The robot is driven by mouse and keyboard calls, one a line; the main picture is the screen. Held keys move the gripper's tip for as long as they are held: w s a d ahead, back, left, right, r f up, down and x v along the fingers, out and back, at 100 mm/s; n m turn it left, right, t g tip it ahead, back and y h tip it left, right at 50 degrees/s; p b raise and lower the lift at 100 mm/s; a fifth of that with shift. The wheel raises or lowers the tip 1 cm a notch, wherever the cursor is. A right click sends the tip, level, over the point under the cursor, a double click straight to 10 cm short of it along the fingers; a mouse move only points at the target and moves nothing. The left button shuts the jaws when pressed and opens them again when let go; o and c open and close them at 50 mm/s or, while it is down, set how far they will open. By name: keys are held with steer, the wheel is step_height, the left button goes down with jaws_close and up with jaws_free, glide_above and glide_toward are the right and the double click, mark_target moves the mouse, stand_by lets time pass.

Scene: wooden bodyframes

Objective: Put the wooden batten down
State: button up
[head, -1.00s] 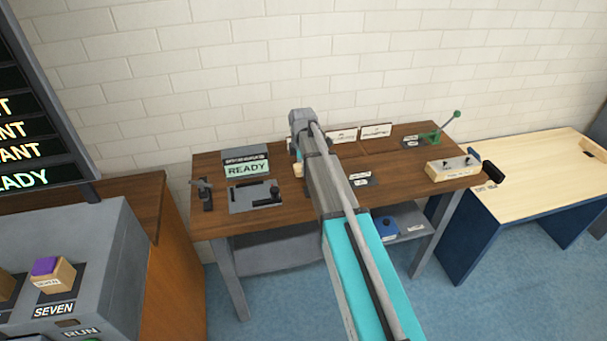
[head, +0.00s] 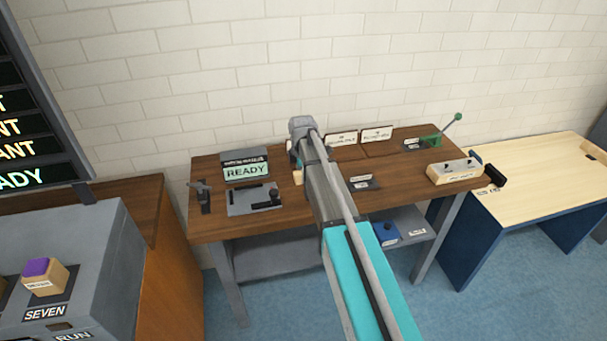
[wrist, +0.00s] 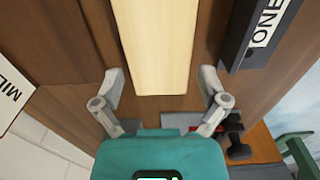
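The wooden batten (wrist: 156,45) is a pale, straight piece in the upper middle of the wrist view. It narrows toward its lower end, which lies between the fingers of my gripper (wrist: 161,78). The fingers are spread, with a visible gap on each side of the batten. In the head view a small pale piece of it (head: 298,177) shows beside my arm, above the brown workbench (head: 225,228). My arm hides the rest of it and most of the gripper there. I cannot tell whether it rests fully on the bench.
A READY display (head: 246,167) and a grey fixture (head: 252,199) stand left of my arm. White signs (head: 377,135), a green lever device (head: 430,140) and a pale switch box (head: 454,172) are to the right. A dark block labelled ONE (wrist: 258,38) is near the right finger.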

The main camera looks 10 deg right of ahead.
steer(key=shift+r, duration=0.1)
stand_by(0.4)
step_height(320, 180, up, 12)
steer(key=p, duration=1.2)
stand_by(0.8)
steer(key=s+m, duration=1.8)
steer(key=s, duration=0.8)
steer(key=shift+w+a, duration=0.1)
steer(key=shift+w, duration=0.05)
